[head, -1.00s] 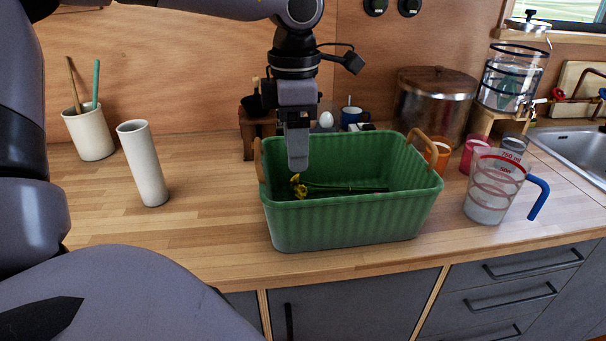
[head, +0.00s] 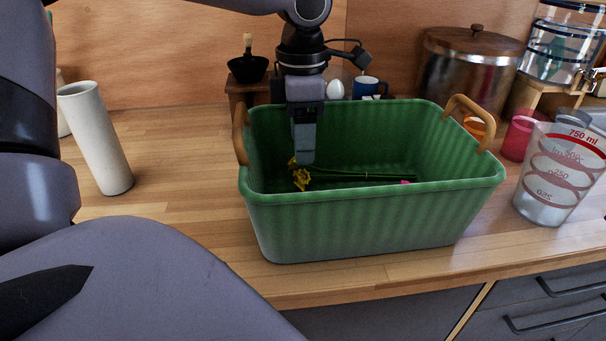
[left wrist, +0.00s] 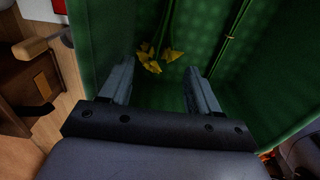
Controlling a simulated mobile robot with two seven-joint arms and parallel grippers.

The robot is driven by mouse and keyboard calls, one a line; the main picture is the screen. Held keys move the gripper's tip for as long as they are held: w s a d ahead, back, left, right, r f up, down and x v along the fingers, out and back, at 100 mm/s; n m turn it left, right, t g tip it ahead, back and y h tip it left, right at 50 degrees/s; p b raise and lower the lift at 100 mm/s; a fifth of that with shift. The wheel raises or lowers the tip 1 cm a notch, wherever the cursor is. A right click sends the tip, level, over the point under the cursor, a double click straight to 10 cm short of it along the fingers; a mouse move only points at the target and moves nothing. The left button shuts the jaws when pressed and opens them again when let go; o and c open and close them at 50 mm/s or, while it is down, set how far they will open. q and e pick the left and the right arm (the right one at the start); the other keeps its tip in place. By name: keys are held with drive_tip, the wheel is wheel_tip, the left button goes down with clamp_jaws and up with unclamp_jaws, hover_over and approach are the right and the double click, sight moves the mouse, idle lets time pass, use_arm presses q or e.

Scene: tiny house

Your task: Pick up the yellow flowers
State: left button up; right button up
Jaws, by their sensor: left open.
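The yellow flowers (head: 301,176) lie inside the green basket (head: 370,215), with long green stems stretching to the right. In the left wrist view the yellow blooms (left wrist: 158,58) show between and beyond my two fingertips. My left gripper (head: 304,158) points down into the left part of the basket, just above the blooms. It also shows in the left wrist view (left wrist: 158,85), open with nothing between its fingers. A small pink bloom (head: 405,182) shows at the right end of the stems. My right gripper is not in view.
The basket has raised tan handles (head: 241,135) at both ends. A white vase (head: 97,140) stands to the left on the wooden counter (head: 180,170). A measuring jug (head: 558,175) and a pink cup (head: 520,135) stand close on the right.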

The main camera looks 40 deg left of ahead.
use_arm(q)
wheel_tip(320, 180, down, 5)
drive_tip(key=shift+f, duration=0.1)
drive_tip(key=c, duration=0.7)
drive_tip(key=shift+r, duration=0.2)
